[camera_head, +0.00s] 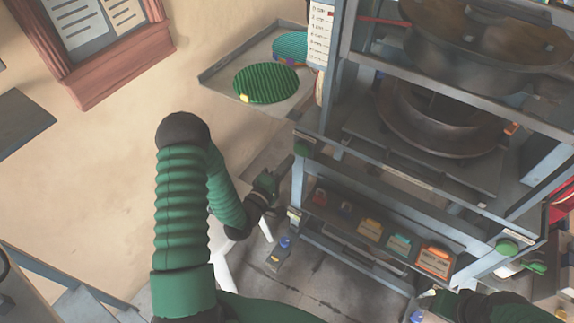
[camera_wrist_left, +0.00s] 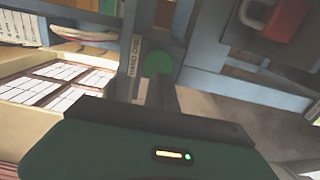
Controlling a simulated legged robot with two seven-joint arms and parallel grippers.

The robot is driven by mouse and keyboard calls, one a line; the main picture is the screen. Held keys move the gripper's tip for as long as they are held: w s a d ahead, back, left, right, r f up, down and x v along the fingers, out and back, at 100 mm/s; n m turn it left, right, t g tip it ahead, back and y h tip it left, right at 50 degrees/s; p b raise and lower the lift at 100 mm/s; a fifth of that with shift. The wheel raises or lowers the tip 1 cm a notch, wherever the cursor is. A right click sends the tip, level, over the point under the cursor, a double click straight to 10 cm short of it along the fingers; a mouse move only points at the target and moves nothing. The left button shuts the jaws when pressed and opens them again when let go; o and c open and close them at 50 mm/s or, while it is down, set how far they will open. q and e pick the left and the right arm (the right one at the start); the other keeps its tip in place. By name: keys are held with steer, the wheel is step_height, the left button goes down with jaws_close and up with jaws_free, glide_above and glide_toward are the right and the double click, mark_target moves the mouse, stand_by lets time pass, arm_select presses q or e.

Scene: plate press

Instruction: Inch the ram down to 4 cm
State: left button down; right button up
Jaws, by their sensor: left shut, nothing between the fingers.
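The plate press stands at the right of the head view, with its dark round ram (camera_head: 440,110) inside the frame above a flat bed. A white scale (camera_head: 319,35) with marked lines is at the press's upper left; its reading is too small to tell. A green palm button (camera_head: 304,149) is on the left front corner, and another (camera_head: 507,247) on the right one. My left gripper (camera_head: 285,166) is shut and empty, just below the left button; that round green button also shows ahead in the left wrist view (camera_wrist_left: 158,64). My right gripper (camera_head: 432,300) is low at right, partly cut off.
A tray (camera_head: 215,77) holding ridged green plates (camera_head: 265,84) stands left of the press.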

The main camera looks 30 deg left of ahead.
mark_target(300, 152)
arm_select(q)
steer(key=shift+w+d+r, duration=0.2)
steer(key=shift+w+d, duration=0.25)
steer(key=shift+d, duration=0.2)
steer(key=shift+w+a+f, duration=0.15)
steer(key=shift+w+a, duration=0.25)
steer(key=shift+w+d, duration=0.3)
steer(key=shift+w, duration=0.2)
arm_select(e)
steer(key=shift+d+f, duration=0.1)
steer(key=shift+d, duration=0.4)
arm_select(q)
steer(key=shift+w+a, duration=0.1)
steer(key=shift+s, duration=0.2)
arm_select(e)
steer(key=shift+a, duration=0.1)
